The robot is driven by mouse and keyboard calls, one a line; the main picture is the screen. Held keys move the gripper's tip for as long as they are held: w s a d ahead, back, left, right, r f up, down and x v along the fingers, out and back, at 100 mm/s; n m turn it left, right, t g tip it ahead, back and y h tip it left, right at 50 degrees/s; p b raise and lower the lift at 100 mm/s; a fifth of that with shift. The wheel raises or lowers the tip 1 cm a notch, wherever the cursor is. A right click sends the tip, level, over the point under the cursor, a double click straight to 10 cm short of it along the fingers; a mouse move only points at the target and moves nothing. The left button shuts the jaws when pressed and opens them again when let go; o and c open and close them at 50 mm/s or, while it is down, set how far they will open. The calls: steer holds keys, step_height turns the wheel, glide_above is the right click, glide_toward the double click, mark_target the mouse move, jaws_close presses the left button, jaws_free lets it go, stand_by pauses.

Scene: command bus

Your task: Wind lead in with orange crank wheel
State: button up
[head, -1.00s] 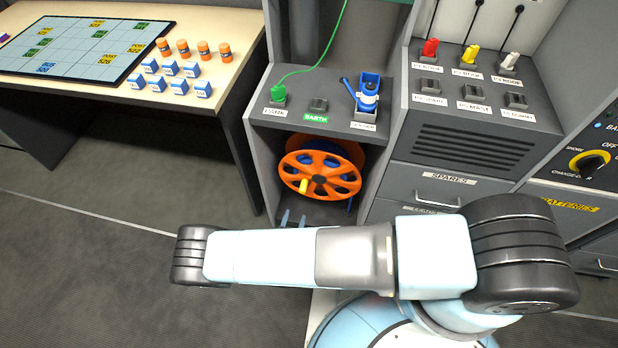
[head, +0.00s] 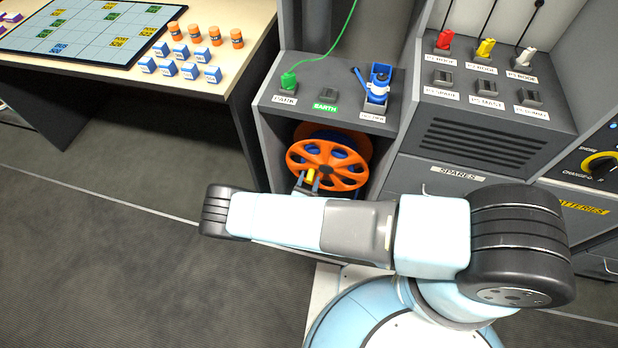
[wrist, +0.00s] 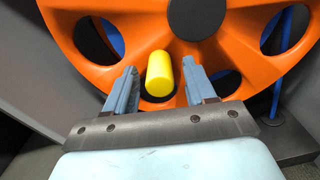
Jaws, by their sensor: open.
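The orange crank wheel (head: 325,165) stands upright in the open bay under the grey counter, with blue lead behind its holes. Its yellow handle (wrist: 160,74) sticks out toward me from the lower part of the wheel, below the dark hub (wrist: 196,14). My gripper (wrist: 160,88) is open, with one blue-grey finger on each side of the yellow handle. Gaps show between the handle and both fingers, the right one slightly wider. In the head view my gripper (head: 308,180) is at the wheel's lower left, partly hidden by my arm.
The bay's grey side walls stand close on both sides of the wheel. Above, the counter holds a green plug (head: 288,80) with a green lead and a blue clamp-like device (head: 378,84). A drawer unit (head: 456,172) stands to the right. A table (head: 232,62) with small blocks is at left.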

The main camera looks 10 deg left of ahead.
steer(key=shift+w, duration=0.65)
steer(key=shift+c, duration=0.3)
jaws_close()
steer(key=shift+a, duration=0.15)
